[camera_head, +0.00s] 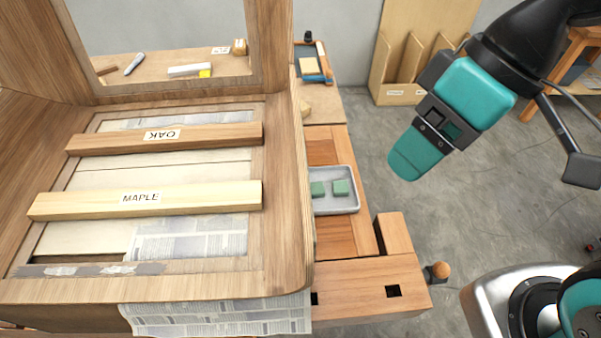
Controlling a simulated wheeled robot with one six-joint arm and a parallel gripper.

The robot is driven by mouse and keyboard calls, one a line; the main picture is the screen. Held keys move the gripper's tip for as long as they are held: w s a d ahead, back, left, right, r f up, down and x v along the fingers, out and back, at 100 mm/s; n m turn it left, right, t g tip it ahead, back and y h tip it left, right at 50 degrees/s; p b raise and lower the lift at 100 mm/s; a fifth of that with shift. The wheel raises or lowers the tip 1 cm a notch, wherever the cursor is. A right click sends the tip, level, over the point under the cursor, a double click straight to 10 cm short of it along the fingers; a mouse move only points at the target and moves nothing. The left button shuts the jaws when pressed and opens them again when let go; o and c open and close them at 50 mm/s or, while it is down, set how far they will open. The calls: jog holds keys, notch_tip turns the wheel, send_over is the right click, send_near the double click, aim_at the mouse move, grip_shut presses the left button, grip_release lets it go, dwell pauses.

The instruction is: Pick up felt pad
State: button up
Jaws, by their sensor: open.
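Two small green square pads, which look like felt, lie in a shallow grey tray (335,206). The left felt pad (318,188) and the right felt pad (341,187) lie side by side with a gap between them. My gripper (422,152) is open and appears empty. It is up and to the right of the tray in the picture, apart from it, over the grey floor. The finger nearer the camera partly hides the other.
A wooden cabinet with a maple strip (190,199) and an oak strip (205,136) across its frame stands left of the tray. A wooden vise block (370,282) is below the tray. Newspaper (225,317) hangs at the cabinet's front. Open floor lies to the right.

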jog(key=w+f+n+y+b, duration=0.1)
jog(key=w+f+n+b, duration=0.3)
jog(key=w+f, duration=0.5)
jog(key=n, duration=0.6)
send_near(318, 188)
jog(key=f, duration=0.2)
jog(key=f+p, duration=0.1)
jog(key=shift+s+a+y, duration=0.3)
jog(key=shift+y, duration=0.1)
jog(key=x, duration=0.1)
jog(key=p+x, duration=0.1)
jog(key=x, duration=0.1)
jog(key=p+x, duration=0.1)
jog(key=x, duration=0.1)
jog(key=shift+w+a+r, duration=0.1)
jog(key=shift+w+a, duration=0.2)
jog(key=shift+a+f, duration=0.15)
jog(key=shift+f, duration=0.3)
jog(key=shift+f, duration=0.1)
jog(key=c, duration=1)
